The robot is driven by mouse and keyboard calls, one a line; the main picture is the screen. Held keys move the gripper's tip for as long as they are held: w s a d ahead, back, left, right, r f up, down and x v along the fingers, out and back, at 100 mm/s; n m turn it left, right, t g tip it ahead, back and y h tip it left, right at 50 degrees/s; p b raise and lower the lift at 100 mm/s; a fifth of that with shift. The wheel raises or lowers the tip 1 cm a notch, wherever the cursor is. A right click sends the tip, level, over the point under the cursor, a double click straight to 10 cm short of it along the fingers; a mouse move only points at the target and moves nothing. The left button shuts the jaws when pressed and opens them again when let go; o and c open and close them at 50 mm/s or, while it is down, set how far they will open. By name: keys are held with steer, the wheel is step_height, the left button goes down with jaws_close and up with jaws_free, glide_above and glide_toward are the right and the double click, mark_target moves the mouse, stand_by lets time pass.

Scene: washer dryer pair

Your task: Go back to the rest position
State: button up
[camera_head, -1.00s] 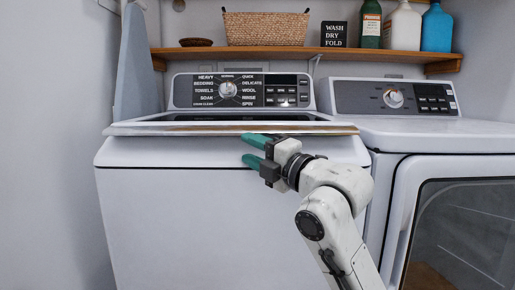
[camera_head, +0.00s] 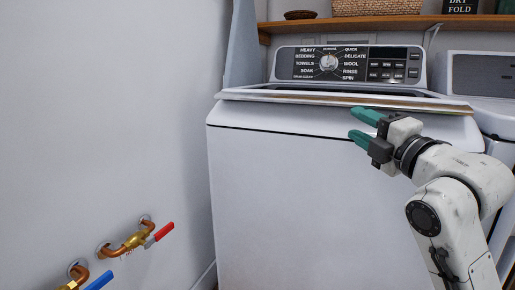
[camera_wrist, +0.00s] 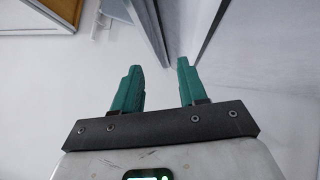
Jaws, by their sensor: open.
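My gripper (camera_head: 360,125) is open and empty, with two green fingers spread apart. In the head view it shows in front of the upper front of the white top-load washer (camera_head: 300,190), just below the lid's front edge. I cannot tell whether it touches the washer. In the wrist view the two fingers (camera_wrist: 157,85) are apart with nothing between them. The washer lid (camera_head: 330,99) looks slightly raised above the top, with a thin gap under it.
Two wall valves with a red handle (camera_head: 158,235) and a blue handle (camera_head: 99,281) stick out at lower left. The dryer (camera_head: 482,85) stands at the right. A shelf (camera_head: 470,21) with a basket (camera_head: 375,7) runs above. Floor room is barely visible.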

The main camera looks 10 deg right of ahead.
steer(key=s+a+f+m+g+h+p, duration=0.1)
steer(key=s+f+m+g, duration=0.3)
steer(key=f, duration=0.8)
steer(key=s+a+f+m+g+h, duration=0.15)
steer(key=s+f+m, duration=0.35)
steer(key=f, duration=0.7)
steer(key=s+a+f+m+g+p, duration=0.15)
steer(key=f+m+g, duration=0.35)
steer(key=f, duration=0.7)
steer(key=s+f+m+g+h, duration=0.1)
steer(key=s+f+m+g, duration=0.3)
steer(key=s, duration=0.5)
steer(key=s+d+f+m+g, duration=0.1)
steer(key=s+f+m, duration=0.1)
steer(key=s+f, duration=0.65)
steer(key=s+f+m+g+h, duration=0.1)
steer(key=s+f+m+g, duration=0.25)
steer(key=s, duration=0.75)
step_height(320, 180, up, 38)
steer(key=s+p, duration=0.1)
steer(key=p, duration=3.7)
steer(key=shift+d+f+t+p, duration=0.15)
steer(key=shift+d+t+p, duration=0.15)
steer(key=shift+d, duration=0.05)
steer(key=shift+n, duration=0.25)
